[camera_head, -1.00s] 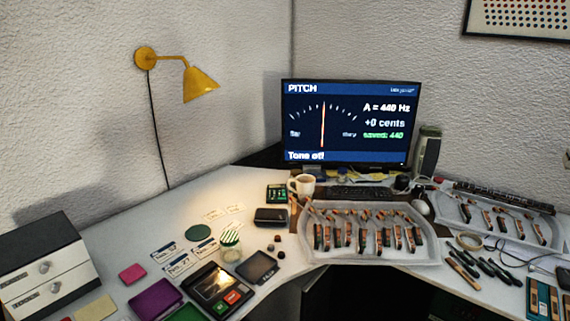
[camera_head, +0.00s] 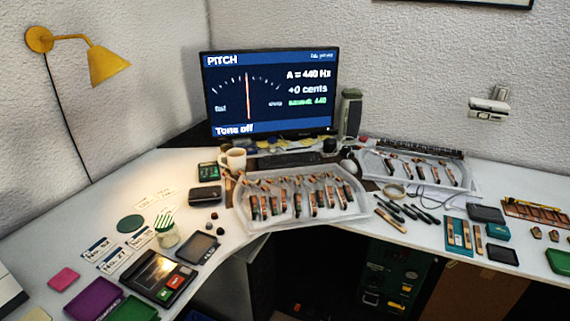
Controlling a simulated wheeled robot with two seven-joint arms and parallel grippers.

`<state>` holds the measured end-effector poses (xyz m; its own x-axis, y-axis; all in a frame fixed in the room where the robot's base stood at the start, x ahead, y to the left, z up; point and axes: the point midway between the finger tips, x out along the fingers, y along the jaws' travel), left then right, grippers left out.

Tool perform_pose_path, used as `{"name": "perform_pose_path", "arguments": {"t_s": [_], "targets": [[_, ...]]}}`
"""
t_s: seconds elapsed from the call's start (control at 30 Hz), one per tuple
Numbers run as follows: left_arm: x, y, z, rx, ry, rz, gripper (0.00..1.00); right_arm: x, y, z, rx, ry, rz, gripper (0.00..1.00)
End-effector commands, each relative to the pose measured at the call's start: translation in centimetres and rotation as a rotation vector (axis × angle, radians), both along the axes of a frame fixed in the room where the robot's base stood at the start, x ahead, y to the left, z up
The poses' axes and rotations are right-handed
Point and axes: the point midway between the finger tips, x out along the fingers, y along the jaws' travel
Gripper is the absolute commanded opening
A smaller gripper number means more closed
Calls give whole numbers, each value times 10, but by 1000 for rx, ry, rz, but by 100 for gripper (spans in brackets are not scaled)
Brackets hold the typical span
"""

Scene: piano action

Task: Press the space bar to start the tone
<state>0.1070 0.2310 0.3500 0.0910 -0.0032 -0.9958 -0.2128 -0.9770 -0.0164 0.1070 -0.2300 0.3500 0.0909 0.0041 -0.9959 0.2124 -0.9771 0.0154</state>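The keyboard (camera_head: 290,160) is a dark, narrow strip on the desk below the monitor. Its front is partly hidden by the tray of hammers, and the space bar is too small to make out. The monitor (camera_head: 270,95) shows "PITCH", an upright orange needle, "A = 440 Hz", "+0 cents", "saved: 440" and "Tone off". Neither of my grippers is in view.
A clear tray (camera_head: 250,222) of piano hammers stands in front of the keyboard. A mug (camera_head: 236,159) is left of the keyboard and a mouse (camera_head: 348,166) is right of it. A second tray (camera_head: 464,190) lies further right. A yellow lamp (camera_head: 106,65) hangs on the left wall.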

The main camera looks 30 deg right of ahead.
Motion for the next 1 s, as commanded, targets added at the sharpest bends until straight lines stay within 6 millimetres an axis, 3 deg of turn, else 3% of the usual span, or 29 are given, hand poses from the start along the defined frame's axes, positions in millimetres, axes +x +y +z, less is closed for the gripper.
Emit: {"name": "perform_pose_path", "arguments": {"t_s": [0.03,0.4,1.0], "targets": [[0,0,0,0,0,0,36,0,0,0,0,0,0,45],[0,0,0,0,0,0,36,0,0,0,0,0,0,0],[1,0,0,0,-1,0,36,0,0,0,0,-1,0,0]]}}
